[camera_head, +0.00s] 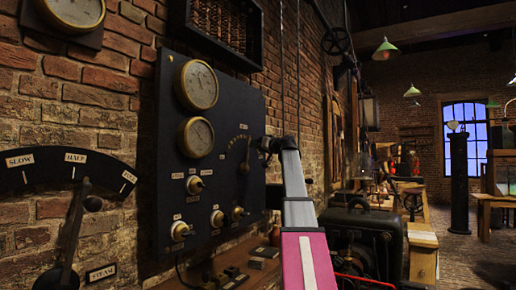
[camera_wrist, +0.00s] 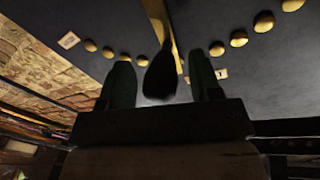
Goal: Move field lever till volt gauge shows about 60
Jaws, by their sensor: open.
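The field lever, a brass arm ending in a black knob (camera_wrist: 161,75), shows in the wrist view against an arc of brass studs on a dark panel. My gripper (camera_wrist: 160,58) is open, with one green finger on each side of the knob and visible gaps beside it. In the head view, the lever (camera_head: 244,168) sits at the panel's right, and my gripper (camera_head: 265,148) is beside it. Two round brass gauges, an upper one (camera_head: 199,84) and a lower one (camera_head: 197,137), are on the panel. Their labels and readings are too small to tell.
The dark panel (camera_head: 170,100) also carries several knobs, such as one at lower left (camera_head: 180,231). A steam lever (camera_head: 72,235) with a SLOW-to-HALF scale stands at left. A bench (camera_head: 215,268) runs below the panel. A dark machine (camera_head: 365,238) stands right of my arm.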

